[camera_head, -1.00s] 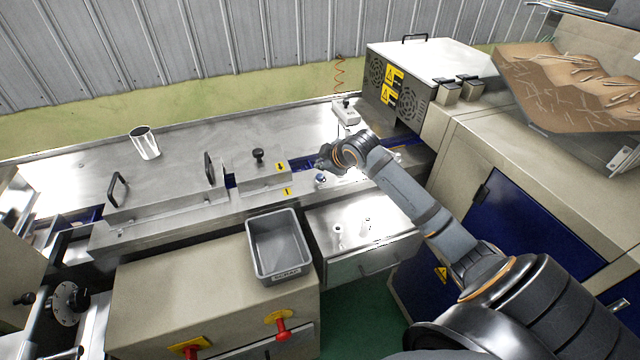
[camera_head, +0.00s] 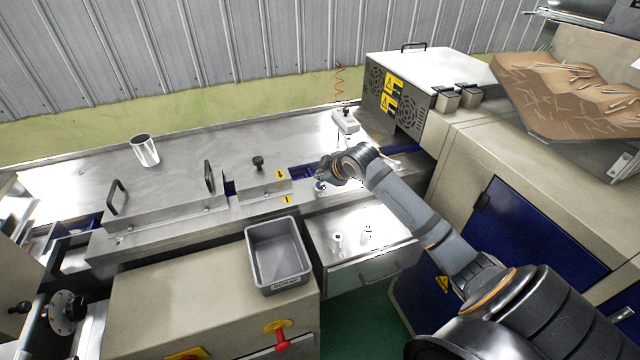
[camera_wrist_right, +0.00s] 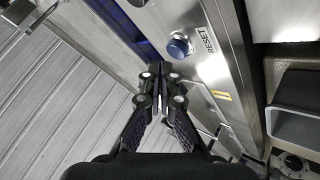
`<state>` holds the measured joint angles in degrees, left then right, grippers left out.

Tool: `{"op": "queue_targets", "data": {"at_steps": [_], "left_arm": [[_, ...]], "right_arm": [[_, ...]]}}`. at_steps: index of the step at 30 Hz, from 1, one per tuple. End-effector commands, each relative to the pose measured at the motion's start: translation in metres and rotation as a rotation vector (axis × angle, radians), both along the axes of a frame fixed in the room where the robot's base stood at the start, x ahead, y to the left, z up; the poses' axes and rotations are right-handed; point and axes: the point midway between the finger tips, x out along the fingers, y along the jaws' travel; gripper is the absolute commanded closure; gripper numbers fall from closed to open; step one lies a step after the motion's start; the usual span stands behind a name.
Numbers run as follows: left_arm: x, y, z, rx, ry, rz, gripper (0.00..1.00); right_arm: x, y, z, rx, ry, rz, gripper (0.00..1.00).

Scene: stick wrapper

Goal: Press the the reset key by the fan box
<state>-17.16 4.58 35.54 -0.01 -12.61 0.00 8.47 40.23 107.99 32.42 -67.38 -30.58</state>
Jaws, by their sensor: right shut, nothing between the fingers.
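The reset key is a round blue button (camera_wrist_right: 180,46) on a steel panel, with the word RESET beside it in the right wrist view. In the head view the blue button (camera_head: 320,186) shows just below my right gripper (camera_head: 327,171). The fan box (camera_head: 393,104), with round fan grilles and yellow warning labels, stands behind and to the right of it. My right gripper is shut and empty; in the wrist view its fingertips (camera_wrist_right: 160,72) are beside and below the button in the picture. I cannot tell their height above the panel. My left gripper is out of view.
A grey scrap bin (camera_head: 278,254) stands in front of the button. A steel cover with a black knob (camera_head: 258,163) lies to the left. A small white box (camera_head: 345,121) sits behind the gripper.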

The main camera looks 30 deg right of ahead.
Motion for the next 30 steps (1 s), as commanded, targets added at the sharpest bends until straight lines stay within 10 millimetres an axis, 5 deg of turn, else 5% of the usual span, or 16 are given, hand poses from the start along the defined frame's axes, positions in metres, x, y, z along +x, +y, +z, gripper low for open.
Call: {"op": "queue_targets", "data": {"at_steps": [30], "left_arm": [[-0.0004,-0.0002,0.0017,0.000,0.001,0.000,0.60]], "right_arm": [[0.0000,0.0001,-0.0082,0.000,0.000,0.000,1.00]]}}
